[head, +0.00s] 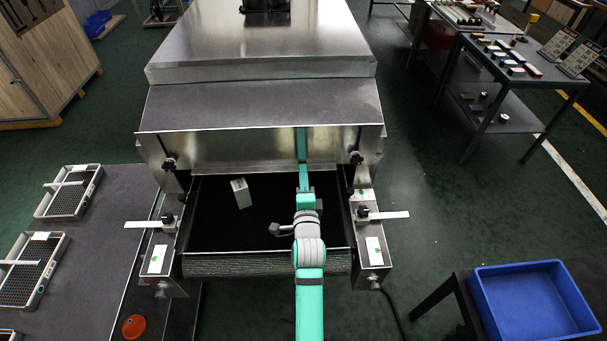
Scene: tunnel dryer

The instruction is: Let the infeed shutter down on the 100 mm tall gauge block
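The infeed shutter (255,152) is a shiny metal plate across the dryer mouth, between two side posts with black knobs (168,163) and (355,157). Its lower edge hangs above the black belt (215,228). The gauge block (241,194) is a small silver block upright on the belt, left of centre, just in front of the shutter edge and apart from my arm. My gripper (304,188) is at the shutter's lower edge, right of the block. My own wrist hides its fingers, so I cannot tell whether it is open or touches the shutter.
Side guides with metal strips (150,224) and (385,215) flank the belt. Left is a grey table with wire trays (68,191) and an orange round item (133,326). A blue bin (530,300) stands at lower right.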

